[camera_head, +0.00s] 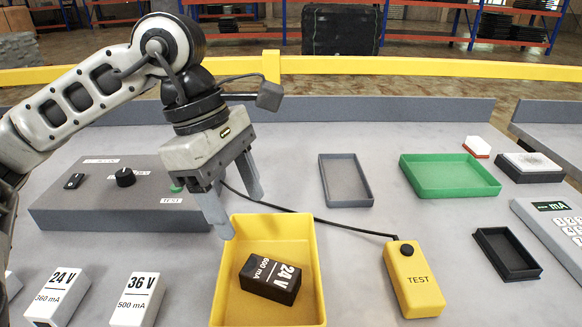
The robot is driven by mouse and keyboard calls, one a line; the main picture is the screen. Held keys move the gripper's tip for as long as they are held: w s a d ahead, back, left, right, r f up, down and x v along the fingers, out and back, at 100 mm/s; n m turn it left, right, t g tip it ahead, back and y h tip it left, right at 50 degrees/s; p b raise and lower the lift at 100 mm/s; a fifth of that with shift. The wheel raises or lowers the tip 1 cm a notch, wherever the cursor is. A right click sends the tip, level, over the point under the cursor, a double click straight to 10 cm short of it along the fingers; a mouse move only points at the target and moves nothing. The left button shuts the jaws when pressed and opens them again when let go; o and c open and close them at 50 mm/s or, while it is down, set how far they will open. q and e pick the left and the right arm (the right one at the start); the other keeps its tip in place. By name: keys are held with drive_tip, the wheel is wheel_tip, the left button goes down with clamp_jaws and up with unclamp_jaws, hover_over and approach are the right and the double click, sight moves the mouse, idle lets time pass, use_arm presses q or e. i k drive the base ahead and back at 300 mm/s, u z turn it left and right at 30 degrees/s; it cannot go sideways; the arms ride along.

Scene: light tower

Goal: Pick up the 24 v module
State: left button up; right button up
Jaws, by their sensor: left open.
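A black module (270,279) marked "24 V" and "600 mA" lies tilted in the yellow tray (312,262) at the bottom middle. A white module (57,297) marked "24 V, 360 mA" stands on the table at the lower left. A white module (138,300) marked "36 V, 500 mA" stands to its right. My left gripper (243,216) is open and empty, with its fingers pointing down over the far left part of the yellow tray. It is apart from the black module. My right gripper is not in view.
A grey control box (120,190) is behind the white modules. A yellow TEST probe (415,280) with a black cable lies right of the yellow tray.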

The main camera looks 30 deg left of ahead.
sight(57, 301)
drive_tip(key=k, duration=1)
